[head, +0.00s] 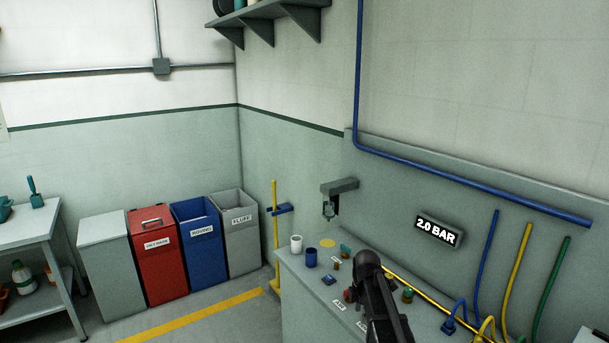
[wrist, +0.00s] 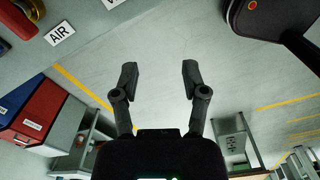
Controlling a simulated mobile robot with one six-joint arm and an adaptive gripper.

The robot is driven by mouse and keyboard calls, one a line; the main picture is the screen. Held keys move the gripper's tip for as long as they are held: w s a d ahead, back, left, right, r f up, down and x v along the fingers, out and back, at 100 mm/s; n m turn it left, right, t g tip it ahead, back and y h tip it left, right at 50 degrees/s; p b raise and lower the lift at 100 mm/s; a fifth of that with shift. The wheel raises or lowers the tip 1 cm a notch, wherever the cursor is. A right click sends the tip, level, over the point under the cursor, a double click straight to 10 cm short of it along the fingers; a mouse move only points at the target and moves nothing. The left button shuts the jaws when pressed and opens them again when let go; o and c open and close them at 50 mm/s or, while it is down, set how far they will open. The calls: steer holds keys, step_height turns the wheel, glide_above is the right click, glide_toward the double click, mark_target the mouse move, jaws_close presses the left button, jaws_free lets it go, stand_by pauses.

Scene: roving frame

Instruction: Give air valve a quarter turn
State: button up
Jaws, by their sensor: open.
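My gripper (wrist: 160,78) is open in the wrist view, with nothing between its fingers but floor behind. A white AIR label (wrist: 58,33) lies on the grey bench at the upper left of that view. Beside it is a red part (wrist: 16,18) with a brass ring, likely the air valve's handle, cut off by the picture edge and apart from my fingers. In the head view a small red part (head: 347,296) shows by a label (head: 339,305) on the bench, partly behind my dark arm. My fingers cannot be made out there.
The bench (head: 288,290) also bears a white cup (head: 296,243), a blue cup (head: 311,257) and small fittings. A brass pipe (head: 440,302) and coloured hoses (head: 515,280) are at the right. A gauge display (head: 437,231) reads 2.0 BAR. Bins (head: 158,255) stand left; open floor lies before them.

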steer(key=s+f+m+b, duration=0.4)
steer(key=s+m, duration=0.6)
steer(key=s+f+m+b, duration=0.3)
steer(key=s+f+m, duration=0.1)
steer(key=s+m, duration=0.5)
steer(key=shift+s+m+b, duration=0.35)
steer(key=shift+m, duration=0.35)
stand_by(0.3)
